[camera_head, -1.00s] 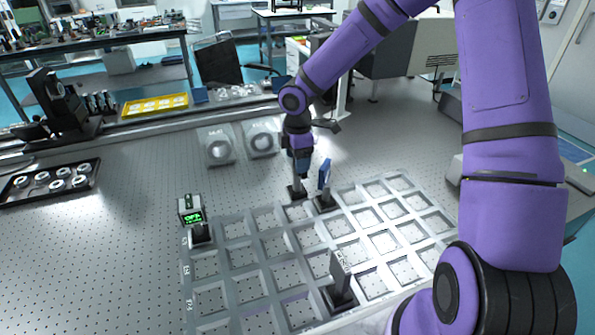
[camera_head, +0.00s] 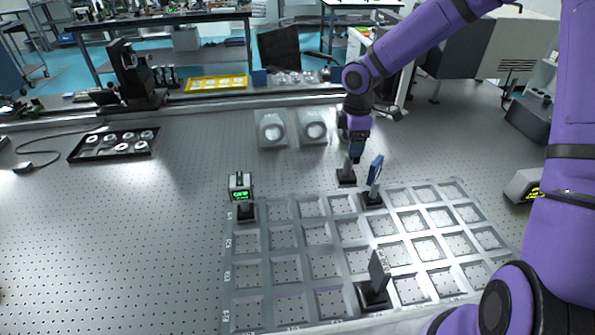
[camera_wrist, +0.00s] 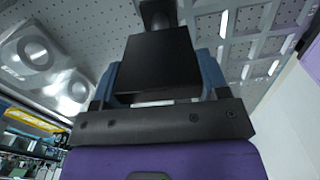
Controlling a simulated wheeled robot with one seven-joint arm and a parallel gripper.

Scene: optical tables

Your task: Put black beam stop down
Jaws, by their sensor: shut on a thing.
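The black beam stop shows as a dark block (camera_wrist: 160,65) between the jaws in the wrist view. My gripper (camera_wrist: 157,88) is shut on it, with a blue finger on each side. In the head view my gripper (camera_head: 356,148) points down, and the stop's post and dark base (camera_head: 346,177) show below it. The base appears at the back edge of the grey grid tray (camera_head: 262,211), left of a blue plate mount. I cannot tell whether the base touches the surface. The upper part of the stop is hidden by the gripper in the head view.
The blue plate mount (camera_head: 375,172) stands close to the right of the stop. A green-display device (camera_head: 240,187) stands at the tray's back left corner, and a dark plate on a base (camera_head: 378,274) at the front. Two grey ring mounts (camera_head: 273,130) lie behind. Many tray cells are empty.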

